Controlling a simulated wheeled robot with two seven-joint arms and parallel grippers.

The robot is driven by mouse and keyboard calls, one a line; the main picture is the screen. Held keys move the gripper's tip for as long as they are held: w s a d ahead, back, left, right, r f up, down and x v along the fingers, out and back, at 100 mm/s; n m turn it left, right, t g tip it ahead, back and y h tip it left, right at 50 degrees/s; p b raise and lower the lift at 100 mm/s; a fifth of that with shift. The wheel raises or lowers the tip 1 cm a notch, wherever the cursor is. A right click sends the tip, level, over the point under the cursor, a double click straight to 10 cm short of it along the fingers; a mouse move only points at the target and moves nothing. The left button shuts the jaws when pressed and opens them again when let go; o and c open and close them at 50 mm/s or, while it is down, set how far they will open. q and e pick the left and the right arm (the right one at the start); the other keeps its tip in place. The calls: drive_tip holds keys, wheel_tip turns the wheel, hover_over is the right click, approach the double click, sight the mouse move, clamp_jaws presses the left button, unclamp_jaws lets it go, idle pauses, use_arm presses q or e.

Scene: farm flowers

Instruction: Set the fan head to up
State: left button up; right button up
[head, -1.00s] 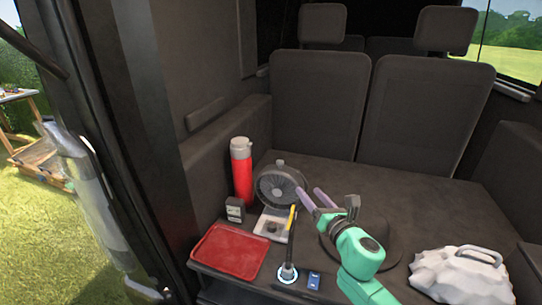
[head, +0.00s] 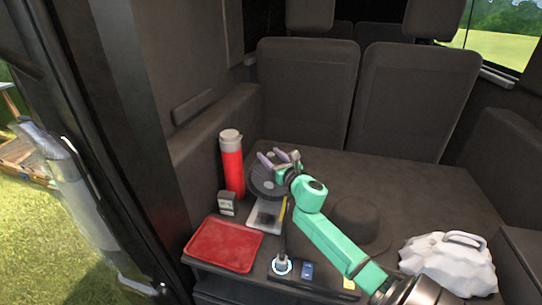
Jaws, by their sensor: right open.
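The small dark fan stands in the back of the vehicle, left of the middle. Its round head (head: 262,182) shows at its left part; my right gripper covers its upper right part. The exact tilt of the head is hard to tell. The fan's pale base (head: 265,217) is below it. My left gripper is not in view.
A red flask (head: 232,168) stands left of the fan, with a small dark box (head: 228,204) below it. A red tray (head: 224,245), a blue item (head: 307,270), a dark hat (head: 362,222) and a white bag (head: 447,265) lie around. Seats (head: 310,90) rise behind.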

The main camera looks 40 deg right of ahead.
clamp_jaws()
idle(1.4)
